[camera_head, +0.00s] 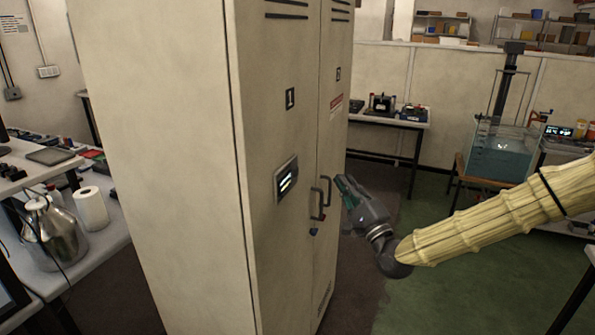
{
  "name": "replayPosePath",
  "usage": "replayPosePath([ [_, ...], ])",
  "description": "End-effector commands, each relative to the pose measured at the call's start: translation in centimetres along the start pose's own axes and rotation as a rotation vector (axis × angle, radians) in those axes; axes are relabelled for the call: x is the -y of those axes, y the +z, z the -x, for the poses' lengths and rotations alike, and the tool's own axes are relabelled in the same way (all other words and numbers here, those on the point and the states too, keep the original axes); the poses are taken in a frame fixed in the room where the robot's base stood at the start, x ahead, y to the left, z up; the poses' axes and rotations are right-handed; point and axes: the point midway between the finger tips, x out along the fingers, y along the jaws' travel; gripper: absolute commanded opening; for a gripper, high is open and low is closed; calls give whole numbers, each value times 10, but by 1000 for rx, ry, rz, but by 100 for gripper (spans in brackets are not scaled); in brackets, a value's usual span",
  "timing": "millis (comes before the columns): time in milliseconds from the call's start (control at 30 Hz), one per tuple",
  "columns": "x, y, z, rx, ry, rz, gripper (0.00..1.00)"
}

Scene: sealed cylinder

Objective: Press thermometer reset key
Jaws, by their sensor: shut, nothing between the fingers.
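My gripper (345,187), dark grey with green on its fingers, is shut and empty. It is at the end of my arm in its ribbed pale yellow cover, close to the front of a tall beige cabinet, beside the dark door handles (320,198). I cannot tell whether it touches a handle. Another small lit display (559,131) stands at the far right beside the water tank. I cannot make out a reset key, nor tell which display belongs to a thermometer.
The beige cabinet (190,150) fills the left centre, doors closed. A glass water tank (502,150) stands at right. A back table (395,122) holds small devices. A left bench carries a metal flask (48,230) and paper roll (91,210). Green floor (440,300) is open in front.

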Motion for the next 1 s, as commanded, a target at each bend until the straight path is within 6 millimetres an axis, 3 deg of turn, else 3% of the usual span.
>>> replayPosePath([
  [467, -3, 3, -4, 0, 0, 0, 0],
  [1000, -33, 32, -44, 1, 0, 1, 0],
])
